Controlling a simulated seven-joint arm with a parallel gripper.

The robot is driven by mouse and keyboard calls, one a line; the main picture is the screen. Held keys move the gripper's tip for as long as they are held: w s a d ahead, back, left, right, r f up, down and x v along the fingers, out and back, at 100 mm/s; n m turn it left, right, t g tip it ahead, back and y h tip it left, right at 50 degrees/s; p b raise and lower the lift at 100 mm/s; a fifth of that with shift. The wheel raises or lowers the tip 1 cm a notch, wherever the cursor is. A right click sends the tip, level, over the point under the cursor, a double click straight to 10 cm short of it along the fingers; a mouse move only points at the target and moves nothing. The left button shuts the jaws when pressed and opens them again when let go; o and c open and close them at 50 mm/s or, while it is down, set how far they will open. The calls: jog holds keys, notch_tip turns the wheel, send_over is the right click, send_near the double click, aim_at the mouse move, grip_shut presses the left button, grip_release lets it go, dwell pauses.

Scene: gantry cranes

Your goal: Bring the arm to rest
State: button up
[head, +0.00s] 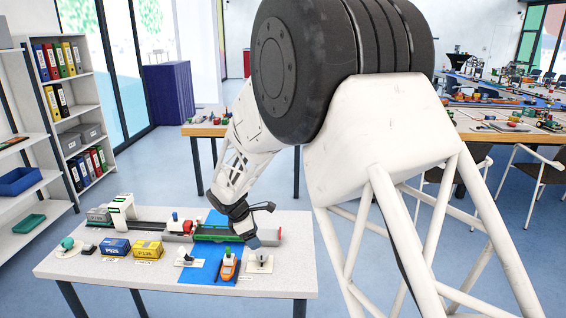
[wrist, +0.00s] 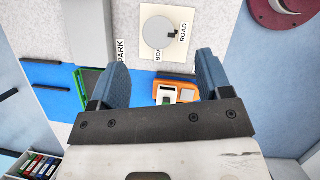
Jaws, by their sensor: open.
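My gripper (head: 252,241) hangs over the right part of the near table in the head view. In the wrist view its two blue fingers (wrist: 164,70) are spread apart with nothing held between them. The orange boat (head: 228,266) lies on the blue strip (head: 205,267), just left of and below my gripper. The boat (wrist: 176,92) also shows between the fingers in the wrist view, partly hidden by my gripper. A card with a pale round knob and the word ROAD (wrist: 155,50) lies beyond the fingertips.
A blue container (head: 115,247) and a yellow container (head: 148,249) stand on the near table (head: 75,270). A white gantry crane (head: 122,213) stands at its far left. Shelves (head: 60,110) line the left wall. Another table (head: 203,130) stands behind.

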jog(key=s+d+r+m+y, duration=0.1)
jog(key=s+d+r+m, duration=0.4)
jog(key=s+d+r, duration=0.4)
jog(key=s+d+r+m+y, duration=0.1)
jog(key=s+d+r+m, duration=0.4)
jog(key=s+d+r, duration=0.45)
jog(key=s+d+r+m+y, duration=0.1)
jog(key=s+d+m, duration=0.4)
jog(key=s, duration=0.7)
jog(key=s+d+r+m+t+y, duration=0.1)
jog(key=s+d+m, duration=0.5)
jog(key=s, duration=0.6)
jog(key=shift+d+r, duration=0.15)
jog(key=shift+d, duration=0.85)
